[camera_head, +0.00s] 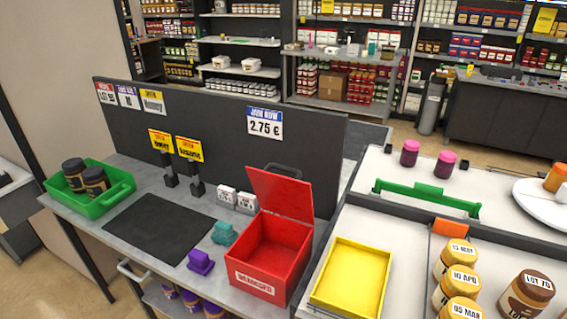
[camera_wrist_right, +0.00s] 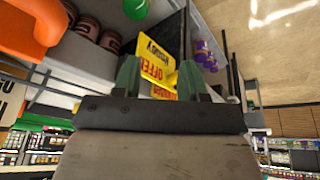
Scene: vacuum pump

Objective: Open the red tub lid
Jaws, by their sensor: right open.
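The red tub (camera_head: 270,252) stands on the grey counter in the head view, with a white label on its front. Its red lid (camera_head: 281,194) is raised, standing nearly upright at the tub's back edge. The tub's inside is visible and looks empty. My right gripper (camera_wrist_right: 159,76) shows in the right wrist view with its two fingers apart and nothing between them. Neither gripper shows in the head view, so neither is seen at the tub. My left gripper is out of view.
A yellow tray (camera_head: 352,277) lies right of the tub, near several labelled jars (camera_head: 458,255). A black mat (camera_head: 158,228) and a green crate (camera_head: 117,190) with dark jars are farther left. A dark partition (camera_head: 222,140) runs behind.

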